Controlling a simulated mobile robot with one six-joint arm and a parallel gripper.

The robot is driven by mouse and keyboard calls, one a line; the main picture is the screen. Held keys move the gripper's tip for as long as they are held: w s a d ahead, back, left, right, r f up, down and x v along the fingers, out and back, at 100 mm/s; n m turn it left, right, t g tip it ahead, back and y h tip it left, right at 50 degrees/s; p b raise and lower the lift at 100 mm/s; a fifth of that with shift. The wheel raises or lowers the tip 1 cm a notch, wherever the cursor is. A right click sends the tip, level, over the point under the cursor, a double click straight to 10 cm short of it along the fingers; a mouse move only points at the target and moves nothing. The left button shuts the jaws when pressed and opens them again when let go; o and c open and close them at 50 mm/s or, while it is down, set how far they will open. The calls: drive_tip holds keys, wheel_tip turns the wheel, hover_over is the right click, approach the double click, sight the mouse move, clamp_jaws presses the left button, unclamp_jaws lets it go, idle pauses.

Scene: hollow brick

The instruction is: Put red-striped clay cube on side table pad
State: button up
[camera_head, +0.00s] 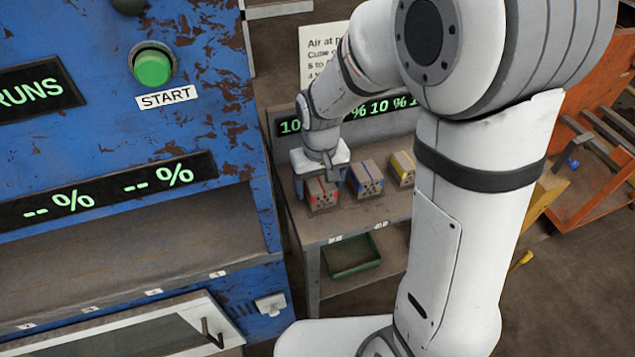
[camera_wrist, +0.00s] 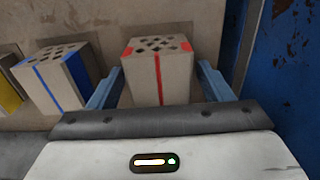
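The red-striped clay cube (camera_head: 322,193) stands upright at the left end of the side table's top (camera_head: 345,220). In the wrist view the cube (camera_wrist: 158,75) has a holed top, red corners and a red vertical stripe. My gripper (camera_head: 321,180) is over the table at this cube. In the wrist view the blue fingers of my gripper (camera_wrist: 160,68) lie on either side of the cube, with narrow gaps showing. The gripper looks open around it. The pad under the cube is mostly hidden; a darker patch shows behind it.
A blue-striped cube (camera_head: 366,178) and a yellow-striped cube (camera_head: 401,168) stand to the right on the table. A blue machine (camera_head: 232,130) rises close to the left. A green tray (camera_head: 351,255) lies on the lower shelf. An orange frame (camera_head: 590,200) is at far right.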

sight(320, 182)
drive_tip(key=shift+o, duration=0.2)
wheel_tip(320, 182, up, 12)
drive_tip(key=s+d+m+t, duration=0.2)
drive_tip(key=s+d+m, duration=0.1)
drive_tip(key=s+d, duration=0.9)
drive_tip(key=shift+s+r+t, duration=0.35)
drive_tip(key=shift+s+t, duration=0.05)
drive_tip(key=shift+s, duration=0.05)
drive_tip(key=shift+c, duration=0.4)
